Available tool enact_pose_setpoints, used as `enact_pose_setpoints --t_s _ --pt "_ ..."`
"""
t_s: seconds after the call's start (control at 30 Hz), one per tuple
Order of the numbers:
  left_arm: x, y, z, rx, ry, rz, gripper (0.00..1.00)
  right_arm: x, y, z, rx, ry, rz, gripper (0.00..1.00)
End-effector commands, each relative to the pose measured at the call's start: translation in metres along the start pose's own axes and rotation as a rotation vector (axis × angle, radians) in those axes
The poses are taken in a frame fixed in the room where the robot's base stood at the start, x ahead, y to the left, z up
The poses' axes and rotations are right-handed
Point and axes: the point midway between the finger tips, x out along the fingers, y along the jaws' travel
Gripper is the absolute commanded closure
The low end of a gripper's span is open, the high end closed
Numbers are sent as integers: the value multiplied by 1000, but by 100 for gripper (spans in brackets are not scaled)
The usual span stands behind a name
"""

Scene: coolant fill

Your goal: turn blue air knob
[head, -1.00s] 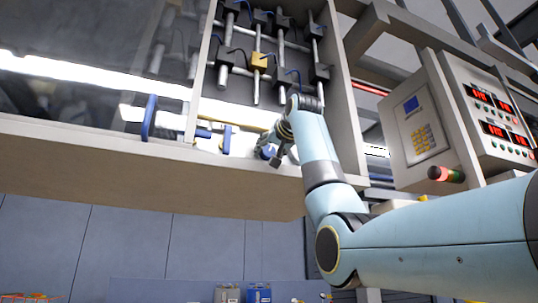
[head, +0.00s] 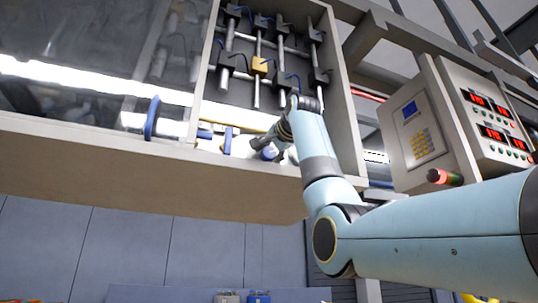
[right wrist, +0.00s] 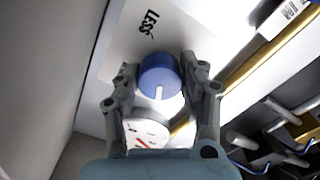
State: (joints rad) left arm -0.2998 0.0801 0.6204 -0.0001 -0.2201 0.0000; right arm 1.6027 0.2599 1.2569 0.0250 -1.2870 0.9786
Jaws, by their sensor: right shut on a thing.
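The blue air knob (right wrist: 159,75) is round, with a white pointer line toward the bottom of the right wrist view. It sits on a white panel under the printed word "LESS". My right gripper (right wrist: 160,68) has one finger on each side of the knob and is shut on it. In the head view, the right gripper (head: 262,144) is at the cabinet's lower ledge, and the knob (head: 269,153) shows partly behind its fingers. My left gripper is not in view.
A white dial gauge (right wrist: 146,133) lies close below the knob, partly covered by my gripper. A yellow pipe (right wrist: 255,66) runs beside it. A blue handle (head: 227,141) and a larger blue wheel (head: 151,118) are to the left. A keypad box (head: 418,130) is right of my arm.

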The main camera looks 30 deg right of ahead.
Motion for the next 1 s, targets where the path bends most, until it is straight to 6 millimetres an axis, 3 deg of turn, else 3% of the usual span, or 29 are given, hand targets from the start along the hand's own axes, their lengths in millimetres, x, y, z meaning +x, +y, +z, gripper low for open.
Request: enact_pose_setpoints --t_s 0.57,0.6,0.7,0.77,1.0 --pt "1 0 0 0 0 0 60 0 1 1 28 -1 2 91" --pt "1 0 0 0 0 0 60 0 1 1 27 -1 2 54" --pt "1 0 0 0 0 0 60 0 1 0 27 -1 2 40" --pt "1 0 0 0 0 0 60 0 0 0 27 -1 2 35" --pt "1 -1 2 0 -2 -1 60 0 0 0 27 0 1 35"
